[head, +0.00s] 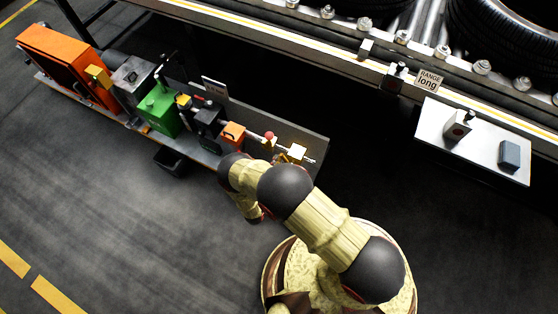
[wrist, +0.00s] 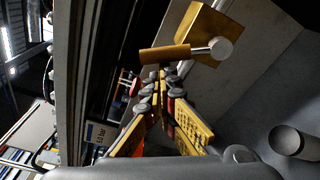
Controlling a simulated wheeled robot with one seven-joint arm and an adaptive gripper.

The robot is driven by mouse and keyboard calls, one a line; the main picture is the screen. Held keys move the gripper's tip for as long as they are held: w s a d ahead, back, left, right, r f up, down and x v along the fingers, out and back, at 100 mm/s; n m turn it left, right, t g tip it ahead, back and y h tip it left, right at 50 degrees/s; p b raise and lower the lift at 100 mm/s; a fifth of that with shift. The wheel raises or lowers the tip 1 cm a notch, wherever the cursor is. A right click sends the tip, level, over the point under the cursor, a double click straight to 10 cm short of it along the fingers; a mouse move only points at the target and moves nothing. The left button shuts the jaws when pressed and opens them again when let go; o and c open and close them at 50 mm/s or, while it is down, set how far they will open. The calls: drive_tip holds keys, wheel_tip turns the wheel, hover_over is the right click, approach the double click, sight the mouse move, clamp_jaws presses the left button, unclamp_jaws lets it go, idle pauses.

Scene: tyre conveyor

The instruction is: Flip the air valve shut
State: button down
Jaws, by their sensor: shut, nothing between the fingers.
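The air valve looks to be the brass block (wrist: 208,35) at the upper middle of the wrist view. A silver stub (wrist: 220,48) joins it to a short orange-brown handle (wrist: 165,54) lying crosswise. In the head view, my arm largely hides the gripper.
A red knob (head: 269,136) stands beside the valve. Orange (head: 55,65) and green (head: 158,110) machine units line the narrow bench (head: 313,142). A black bin (head: 171,159) stands on the floor below. The tyre conveyor (head: 300,45) runs behind. Floor at left is clear.

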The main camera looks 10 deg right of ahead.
drive_tip(key=shift+s+d+r+m+t, duration=0.3)
drive_tip(key=shift+s+d+r+m, duration=0.65)
drive_tip(key=shift+d+r+m, duration=0.3)
drive_tip(key=shift+d, duration=0.1)
drive_tip(key=shift+f, duration=0.1)
